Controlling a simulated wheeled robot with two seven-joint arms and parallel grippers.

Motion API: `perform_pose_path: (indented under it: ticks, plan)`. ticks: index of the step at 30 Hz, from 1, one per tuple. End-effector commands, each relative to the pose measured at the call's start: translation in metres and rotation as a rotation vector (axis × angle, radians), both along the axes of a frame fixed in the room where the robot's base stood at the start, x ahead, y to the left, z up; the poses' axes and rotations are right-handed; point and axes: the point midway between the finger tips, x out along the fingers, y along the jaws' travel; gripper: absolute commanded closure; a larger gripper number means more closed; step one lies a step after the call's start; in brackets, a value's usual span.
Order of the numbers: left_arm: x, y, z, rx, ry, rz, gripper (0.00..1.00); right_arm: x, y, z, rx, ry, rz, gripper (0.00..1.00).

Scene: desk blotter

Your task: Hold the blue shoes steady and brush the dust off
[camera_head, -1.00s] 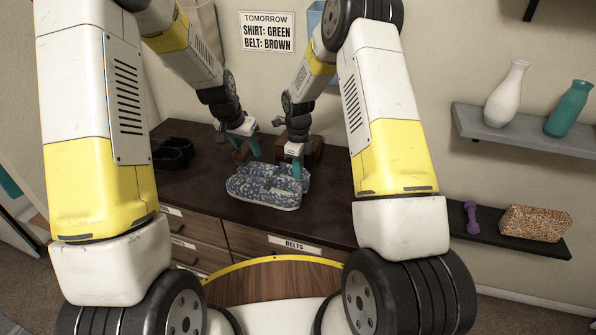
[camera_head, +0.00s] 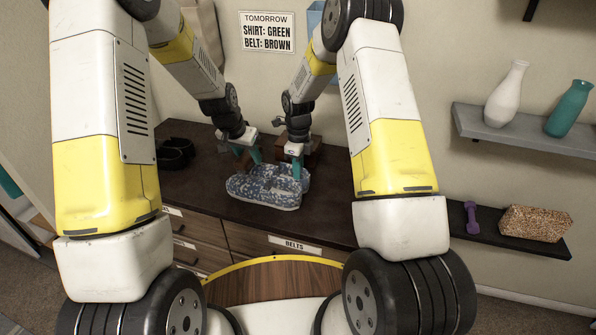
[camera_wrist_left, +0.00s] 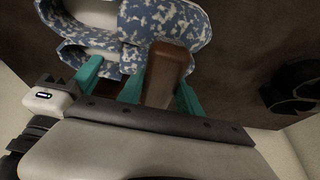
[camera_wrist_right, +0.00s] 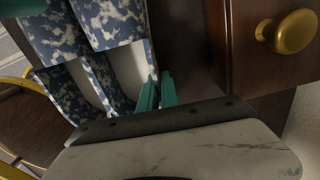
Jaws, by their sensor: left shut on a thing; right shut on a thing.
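The blue shoes (camera_head: 265,188), with a white mottled pattern, sit side by side on the dark dresser top. They also show in the left wrist view (camera_wrist_left: 175,25) and the right wrist view (camera_wrist_right: 110,25). My right gripper (camera_head: 297,170) is shut on the upper edge of a shoe at its right end. My left gripper (camera_head: 248,155) is shut on a brown wooden brush (camera_wrist_left: 166,72), close by the shoes' back side. In the left wrist view the brush overlaps a shoe; I cannot tell whether they touch. Its bristles are hidden.
Black shoes (camera_head: 175,153) stand at the dresser's left. A wooden box (camera_head: 314,150) with a brass knob (camera_wrist_right: 295,31) is behind my right gripper. The dresser top (camera_head: 215,195) is clear left of the blue shoes. Wall shelves hold vases (camera_head: 507,95) and a purple dumbbell (camera_head: 471,217).

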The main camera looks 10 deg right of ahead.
Motion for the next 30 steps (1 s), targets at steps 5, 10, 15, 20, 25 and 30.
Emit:
perform_pose_path:
  ticks: [5, 10, 15, 20, 25, 30]
  plan:
    - [-0.001, 0.0, -0.006, 0.0, 0.001, 0.0, 0.91, 0.0, 0.0, 0.0, 0.0, -0.001, 0.0, 1.0]
    - [0.0, 0.0, -0.011, 0.0, 0.001, 0.0, 0.91, 0.0, 0.0, 0.0, 0.0, -0.001, 0.0, 1.0]
    - [0.0, 0.0, -0.016, 0.0, 0.001, 0.0, 0.91, 0.0, 0.0, 0.0, 0.0, -0.001, 0.0, 1.0]
    - [0.0, 0.0, -0.021, 0.001, 0.002, 0.0, 0.91, 0.0, 0.0, 0.0, 0.0, -0.001, 0.0, 1.0]
    - [0.0, 0.0, -0.025, 0.0, 0.001, 0.0, 0.91, 0.0, 0.0, 0.0, 0.0, -0.001, 0.0, 1.0]
    - [-0.004, 0.003, -0.024, 0.0, 0.0, 0.001, 0.91, 0.0, 0.0, 0.0, 0.0, -0.001, 0.0, 1.0]
